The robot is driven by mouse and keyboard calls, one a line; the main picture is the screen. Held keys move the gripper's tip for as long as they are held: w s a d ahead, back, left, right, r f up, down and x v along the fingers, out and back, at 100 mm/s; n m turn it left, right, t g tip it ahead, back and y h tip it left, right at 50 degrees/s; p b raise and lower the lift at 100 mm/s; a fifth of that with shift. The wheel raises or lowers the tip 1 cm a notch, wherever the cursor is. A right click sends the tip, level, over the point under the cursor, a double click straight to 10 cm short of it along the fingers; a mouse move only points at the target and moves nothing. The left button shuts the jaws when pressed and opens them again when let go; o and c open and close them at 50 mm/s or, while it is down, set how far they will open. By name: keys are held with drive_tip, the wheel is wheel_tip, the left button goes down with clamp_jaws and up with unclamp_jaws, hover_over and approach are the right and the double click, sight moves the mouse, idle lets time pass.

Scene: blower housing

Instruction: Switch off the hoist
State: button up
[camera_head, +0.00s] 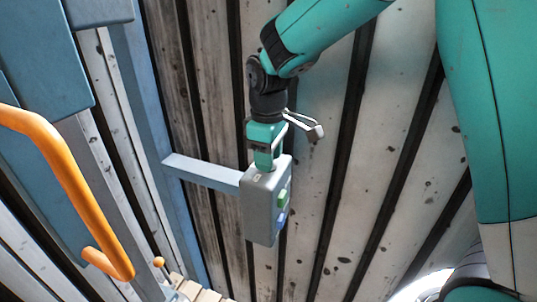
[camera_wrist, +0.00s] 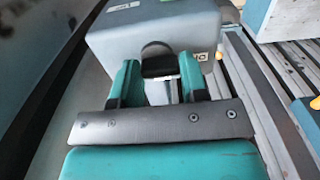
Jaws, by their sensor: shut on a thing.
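A grey control box (camera_head: 262,205) is fixed to the end of a blue-grey bracket arm in the head view. A green button (camera_head: 283,197) and a blue button (camera_head: 281,217) are on its right side. In the wrist view the box (camera_wrist: 190,22) fills the top middle. A dark rounded switch knob (camera_wrist: 157,58) sticks out from the box towards me. The knob is hidden by the fingers in the head view.
The bracket arm (camera_head: 205,173) runs left to a blue post (camera_head: 150,110). An orange handrail (camera_head: 70,185) curves at the left, in front of blue panels. A small orange-tipped lever (camera_head: 159,263) stands at the lower left. A ribbed, stained wall (camera_head: 330,200) lies behind the box.

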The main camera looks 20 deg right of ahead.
drive_tip(key=shift+w+r, duration=0.1)
drive_tip(key=o, duration=0.9)
wheel_tip(320, 180, up, 17)
drive_tip(key=shift+r+b, duration=0.2)
drive_tip(key=shift+b, duration=0.85)
drive_tip(key=shift+f, duration=0.1)
drive_tip(key=s+a+f+y, duration=0.1)
drive_tip(key=s+f, duration=0.3)
drive_tip(key=s, duration=0.4)
drive_tip(key=s+a+f+m+y, duration=0.1)
drive_tip(key=s+a+f, duration=0.1)
drive_tip(key=s+f, duration=0.2)
drive_tip(key=s+a+f+m+y, duration=0.1)
drive_tip(key=s+f, duration=0.3)
drive_tip(key=s, duration=0.7)
drive_tip(key=shift+s+a+y, duration=0.3)
drive_tip(key=shift+a+y, duration=0.05)
drive_tip(key=shift+y, duration=0.25)
